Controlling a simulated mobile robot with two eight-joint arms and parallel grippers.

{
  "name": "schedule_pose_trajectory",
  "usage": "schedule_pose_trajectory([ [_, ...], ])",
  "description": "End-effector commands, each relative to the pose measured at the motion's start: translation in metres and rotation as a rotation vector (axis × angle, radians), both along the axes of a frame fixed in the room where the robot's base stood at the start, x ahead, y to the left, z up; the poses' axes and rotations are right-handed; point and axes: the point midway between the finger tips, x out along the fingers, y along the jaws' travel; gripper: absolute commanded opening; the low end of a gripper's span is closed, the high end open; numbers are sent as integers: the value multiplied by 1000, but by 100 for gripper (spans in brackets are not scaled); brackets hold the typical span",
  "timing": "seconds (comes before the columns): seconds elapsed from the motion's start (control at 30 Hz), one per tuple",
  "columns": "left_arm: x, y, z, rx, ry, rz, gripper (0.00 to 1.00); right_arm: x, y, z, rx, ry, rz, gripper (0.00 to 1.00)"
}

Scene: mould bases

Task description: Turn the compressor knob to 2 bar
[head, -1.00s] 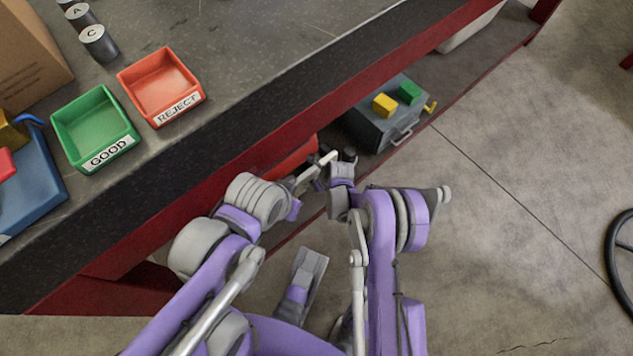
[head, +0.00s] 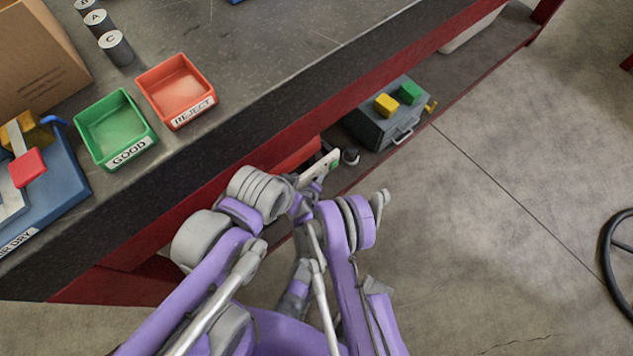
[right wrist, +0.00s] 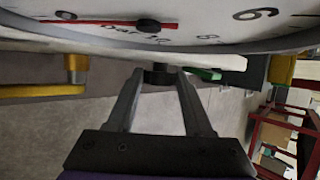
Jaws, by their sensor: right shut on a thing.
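In the right wrist view, the white round gauge dial (right wrist: 190,14) fills the top edge and is partly cut off. Its red needle (right wrist: 95,22) points left from a dark hub; I cannot read its value surely. Below the dial, my right gripper (right wrist: 160,82) is shut on the small dark knob (right wrist: 160,70), with a finger on each side. In the head view, part of the red compressor (head: 298,155) shows under the bench, beside a pale plate-like part (head: 320,166). My arms hide much of it. I cannot make out my left gripper.
A grey toolbox (head: 385,125) with yellow and green blocks stands on the lower shelf. Above is the dark bench (head: 260,60) with green (head: 115,130) and red (head: 175,90) bins. Yellow fittings (right wrist: 45,90) flank the knob. Open floor (head: 500,200) lies right.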

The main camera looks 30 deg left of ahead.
Motion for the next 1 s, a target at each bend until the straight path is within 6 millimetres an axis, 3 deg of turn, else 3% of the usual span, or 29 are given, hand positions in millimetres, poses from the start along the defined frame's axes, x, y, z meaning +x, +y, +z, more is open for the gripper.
schedule_pose_trajectory([
  [0.57, 0, 0, 2, 0, 0, 0, 0, 0, 0, -1, -15, -32, -1, 0],
  [0.6, 0, 0, 2, 0, 0, 0, 0, 0, -1, -1, -16, -32, -2, 53],
  [0.77, 0, 0, 2, 0, 0, 0, 0, 0, 0, -1, -15, -32, -1, 82],
  [1.0, 0, 0, 2, 0, 0, 0, 0, 0, 0, -1, -15, -32, -1, 82],
])
